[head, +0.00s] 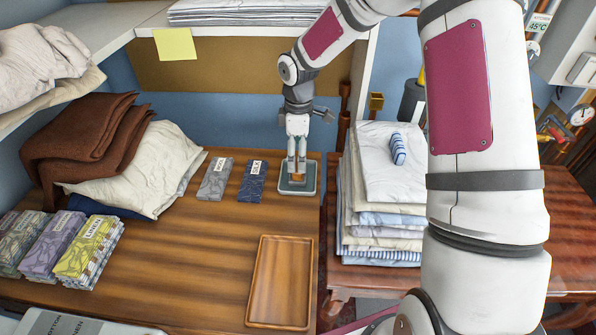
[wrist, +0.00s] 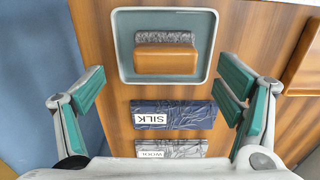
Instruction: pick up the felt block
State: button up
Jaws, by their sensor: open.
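The felt block (wrist: 166,60) has an orange-brown body with a grey fuzzy strip along its far side in the wrist view. It lies in a small square teal tray with a pale rim (wrist: 124,50). In the head view the tray (head: 312,177) stands at the table's right edge, and my gripper mostly hides the block. My gripper (head: 297,168) points down over the tray. In the wrist view my gripper (wrist: 162,88) is open and empty, its teal-padded fingers wide apart on either side. The block shows beyond the fingertips, centred between them; I cannot tell the exact height gap.
Cloth bundles labelled SILK (head: 254,181) and WOOL (head: 215,179) lie left of the tray. A wooden tray (head: 280,284) is in front. Folded linens (head: 380,243) with a striped item (head: 398,149) stand right.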

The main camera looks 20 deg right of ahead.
jog(key=shift+s+a+f, duration=0.1)
jog(key=shift+s+f, duration=0.05)
jog(key=shift+f, duration=1.4)
jog(key=shift+s+f, duration=0.1)
jog(key=shift+f, duration=1.45)
jog(key=c, duration=1.2)
